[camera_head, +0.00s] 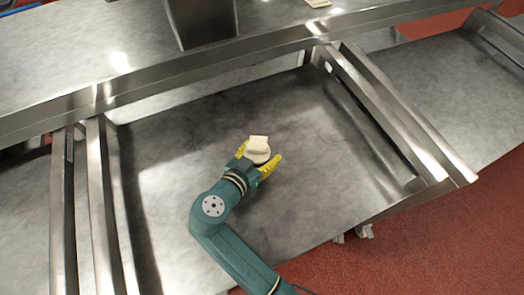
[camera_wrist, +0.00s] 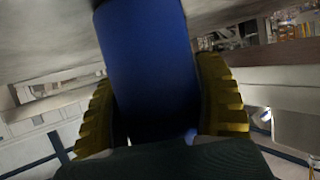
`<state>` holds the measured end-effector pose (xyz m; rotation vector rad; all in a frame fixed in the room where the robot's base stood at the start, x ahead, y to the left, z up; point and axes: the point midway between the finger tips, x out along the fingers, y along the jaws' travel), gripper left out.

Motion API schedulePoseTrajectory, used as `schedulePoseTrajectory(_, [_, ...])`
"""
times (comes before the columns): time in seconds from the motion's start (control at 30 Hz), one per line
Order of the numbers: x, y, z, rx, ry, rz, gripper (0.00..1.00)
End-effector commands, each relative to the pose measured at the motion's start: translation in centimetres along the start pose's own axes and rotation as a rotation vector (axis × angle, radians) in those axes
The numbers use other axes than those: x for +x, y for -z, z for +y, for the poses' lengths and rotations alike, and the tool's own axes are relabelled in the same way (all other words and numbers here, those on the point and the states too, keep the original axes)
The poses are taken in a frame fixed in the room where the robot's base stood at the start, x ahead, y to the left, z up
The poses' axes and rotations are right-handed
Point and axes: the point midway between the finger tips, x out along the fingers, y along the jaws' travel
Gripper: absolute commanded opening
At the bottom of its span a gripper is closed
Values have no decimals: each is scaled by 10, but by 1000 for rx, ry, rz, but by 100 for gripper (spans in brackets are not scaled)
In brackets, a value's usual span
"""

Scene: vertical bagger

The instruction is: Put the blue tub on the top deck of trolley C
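The blue tub (camera_wrist: 150,70) fills the middle of the wrist view, between the two yellow fingers of my gripper (camera_wrist: 158,105). Both fingers lie against its sides. In the head view my gripper (camera_head: 257,161) is over the middle of a steel surface, and a cream top (camera_head: 258,147) shows between its fingers. The blue side is hidden there. I cannot tell whether the tub touches the steel or is held just above it. I cannot make out trolley C or any trolley label.
Raised steel rails stand left (camera_head: 105,205) and right (camera_head: 385,105) of the steel surface (camera_head: 165,170). A higher steel bench (camera_head: 70,60) with a post (camera_head: 203,22) runs along the back. Red floor (camera_head: 430,240) lies at the lower right. The steel around my gripper is clear.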

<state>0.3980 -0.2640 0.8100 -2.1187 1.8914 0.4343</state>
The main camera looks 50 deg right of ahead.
Motion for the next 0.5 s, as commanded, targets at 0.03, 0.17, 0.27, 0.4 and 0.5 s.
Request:
schedulePoseTrajectory(0.03, [0,0,0,0,0,0,80])
schedulePoseTrajectory(0.17, [0,0,0,0,0,0,83])
schedulePoseTrajectory(0.27, [0,0,0,0,0,0,83])
schedulePoseTrajectory(0.4, [-2,5,0,0,0,0,83])
schedulePoseTrajectory(0.5, [-17,5,-1,-2,4,0,83])
